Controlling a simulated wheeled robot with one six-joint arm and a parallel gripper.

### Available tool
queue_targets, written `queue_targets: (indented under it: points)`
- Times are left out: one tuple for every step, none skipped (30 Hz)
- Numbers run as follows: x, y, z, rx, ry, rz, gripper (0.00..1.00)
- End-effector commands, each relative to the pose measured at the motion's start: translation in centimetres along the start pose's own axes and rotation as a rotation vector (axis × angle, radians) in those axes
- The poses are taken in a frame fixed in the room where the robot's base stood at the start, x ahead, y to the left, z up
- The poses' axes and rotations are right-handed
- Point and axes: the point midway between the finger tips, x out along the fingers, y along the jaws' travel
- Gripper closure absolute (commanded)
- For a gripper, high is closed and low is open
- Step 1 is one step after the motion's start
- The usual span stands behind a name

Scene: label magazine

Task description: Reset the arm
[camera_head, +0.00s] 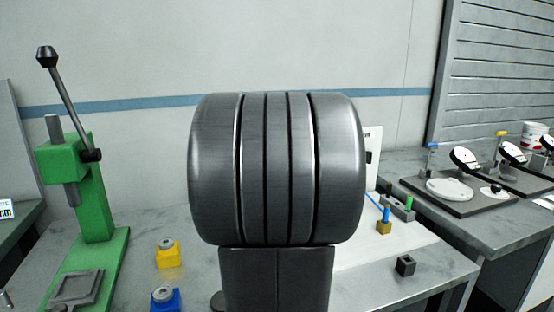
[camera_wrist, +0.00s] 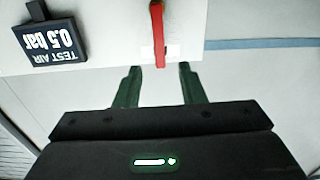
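My gripper (camera_wrist: 160,72) shows in the wrist view with its two dark green fingers apart and nothing held between them. A red lever (camera_wrist: 157,30) on a white panel (camera_wrist: 110,25) lies just past the fingertips, in line with the gap. The picture is upside down there, with a dark display (camera_wrist: 55,42) reading TEST AIR 0.5 bar to the left. In the head view a large dark arm link of mine fills the middle and hides what is behind it. My gripper is not visible in the head view.
A green lever press (camera_head: 95,215) stands at the left on the grey bench. A yellow block (camera_head: 168,255) and a blue block (camera_head: 165,299) sit near it. At right are a small dark cube (camera_head: 405,265), a brass block (camera_head: 384,227) with a blue pin, and dial gauges (camera_head: 467,160).

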Motion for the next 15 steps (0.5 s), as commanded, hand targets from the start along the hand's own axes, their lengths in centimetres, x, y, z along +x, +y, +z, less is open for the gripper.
queue_targets:
  points:
    - [1.1,0.0,0.0,0.001,0.0,-0.001,0.64]
    - [1.7,0.0,0.1,0.001,-0.001,-0.001,0.64]
    - [2.5,0.0,0.0,0.0,0.001,-0.002,0.64]
    - [3.1,0.0,0.0,0.0,0.0,-0.002,0.64]
    - [3.7,0.0,0.0,0.0,0.0,-0.001,0.64]
    - [4.4,0.0,0.0,0.0,0.0,0.0,0.64]
    - [5.0,0.0,0.0,0.0,-0.001,0.0,0.64]
    - [5.6,0.0,0.0,0.001,0.0,-0.001,0.64]
    - [6.4,0.0,0.0,0.001,0.0,-0.001,0.64]
    - [7.0,0.0,0.0,0.001,0.0,-0.001,0.64]
    - [7.5,0.0,0.0,0.001,0.0,0.0,0.64]
    - [8.3,0.0,0.0,0.001,0.0,0.0,0.64]
    - [8.9,0.0,0.0,0.001,0.0,0.0,0.64]
    - [9.5,0.0,0.0,0.0,0.0,0.0,0.64]
    - [10.2,0.0,0.0,0.0,0.0,0.0,0.64]
